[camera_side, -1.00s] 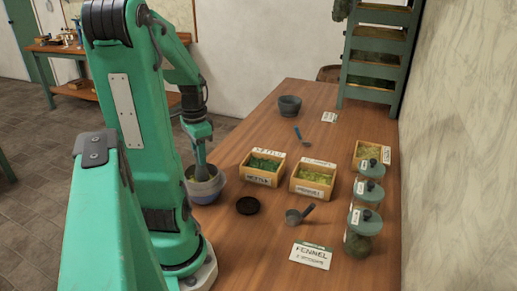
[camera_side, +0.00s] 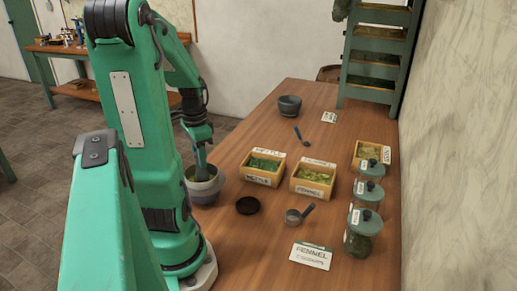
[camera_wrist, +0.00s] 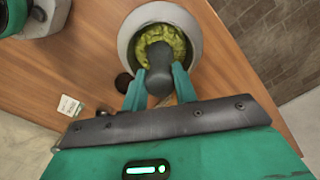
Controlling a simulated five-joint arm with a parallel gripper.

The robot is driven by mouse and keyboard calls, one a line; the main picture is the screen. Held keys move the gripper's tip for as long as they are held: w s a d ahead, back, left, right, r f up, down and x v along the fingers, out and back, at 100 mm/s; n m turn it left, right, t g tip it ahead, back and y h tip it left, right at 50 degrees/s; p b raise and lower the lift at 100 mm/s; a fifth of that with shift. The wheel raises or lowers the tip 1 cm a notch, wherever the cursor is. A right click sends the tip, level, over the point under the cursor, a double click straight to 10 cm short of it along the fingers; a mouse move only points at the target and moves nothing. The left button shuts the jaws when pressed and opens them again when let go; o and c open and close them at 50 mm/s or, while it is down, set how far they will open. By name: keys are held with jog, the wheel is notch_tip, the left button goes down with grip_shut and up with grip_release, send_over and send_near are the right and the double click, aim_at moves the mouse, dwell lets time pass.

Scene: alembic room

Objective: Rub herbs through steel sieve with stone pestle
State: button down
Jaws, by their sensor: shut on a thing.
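The sieve (camera_wrist: 193,25) shows in the wrist view as a pale rim around yellow-green herbs (camera_wrist: 172,34). In the side view the sieve sits on a bowl (camera_side: 205,190) at the table's left edge, partly hidden by my arm. The dark grey stone pestle (camera_wrist: 159,60) stands between my gripper's green fingers, its far end down among the herbs. My gripper (camera_wrist: 159,86) is shut on the pestle, above the sieve. In the side view my gripper (camera_side: 202,160) points down into the bowl. The pestle's contact with the mesh is hidden.
Two wooden boxes of herbs (camera_side: 263,177) (camera_side: 313,190) stand right of the bowl. A black lid (camera_side: 247,206), a small scoop (camera_side: 294,216) and a fennel card (camera_side: 311,256) lie nearer. Lidded jars (camera_side: 363,222) line the right. A grey mortar (camera_side: 290,105) stands at the back.

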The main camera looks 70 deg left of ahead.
jog(key=shift+f, duration=0.35)
dwell(0.4)
jog(key=shift+d+f, duration=0.15)
jog(key=shift+d, duration=0.75)
jog(key=shift+w+a, duration=0.15)
jog(key=shift+a, duration=0.55)
jog(key=shift+w+a, duration=0.1)
jog(key=shift+a, duration=0.6)
jog(key=shift+w, duration=0.1)
jog(key=shift+w+d+r, duration=0.25)
jog(key=shift+w+d, duration=0.1)
jog(key=shift+s+d, duration=0.1)
